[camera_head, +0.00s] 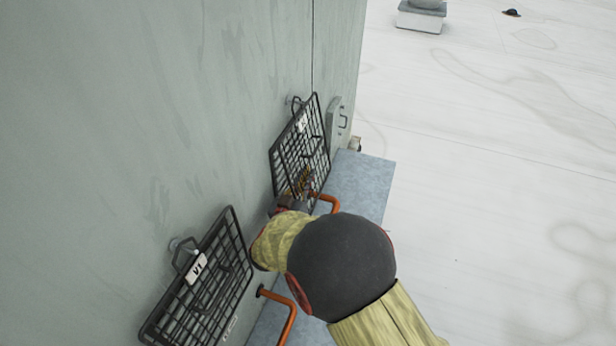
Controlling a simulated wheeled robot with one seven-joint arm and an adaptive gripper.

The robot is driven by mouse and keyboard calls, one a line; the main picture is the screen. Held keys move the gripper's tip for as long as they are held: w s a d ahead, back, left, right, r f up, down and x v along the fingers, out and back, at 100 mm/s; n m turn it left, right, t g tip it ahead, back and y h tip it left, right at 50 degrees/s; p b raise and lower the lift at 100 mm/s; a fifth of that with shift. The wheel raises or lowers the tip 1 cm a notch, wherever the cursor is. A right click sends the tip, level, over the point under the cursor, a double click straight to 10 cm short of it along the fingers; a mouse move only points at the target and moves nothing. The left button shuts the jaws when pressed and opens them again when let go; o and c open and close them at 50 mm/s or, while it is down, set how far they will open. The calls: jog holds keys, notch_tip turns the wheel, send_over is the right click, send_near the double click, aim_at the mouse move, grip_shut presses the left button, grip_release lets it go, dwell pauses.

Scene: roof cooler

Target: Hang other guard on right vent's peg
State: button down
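One black wire-grid guard (222,279), with a white tag reading V1 (197,268), is at the lower left against the grey wall. A wire loop at its top is by a small round wall fitting (176,243), which looks like a peg. The other black guard (287,150), with a white tag (302,122) too small to read, is farther along the wall. Its top loop (294,101) is close to the wall; the peg there cannot be made out. My gripper (303,184) is at this guard's lower part. My arm partly hides the gripper, and its grip cannot be made out.
A blue-grey ledge (365,185) runs along the wall's foot. Bent orange pipes (328,200) (283,304) stick out below the guards. A grey panel with a handle (337,121) is beyond the far guard. Open pale roof lies to the right.

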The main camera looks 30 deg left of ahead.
jog(key=c, duration=2.5)
grip_release()
jog(key=shift+r, duration=0.1)
jog(key=o, duration=0.5)
jog(key=shift+o, duration=0.2)
jog(key=shift+s, duration=0.1)
jog(key=s, duration=0.7)
jog(key=shift+s+d, duration=0.15)
jog(key=shift+d, duration=0.25)
jog(key=shift+a, duration=0.1)
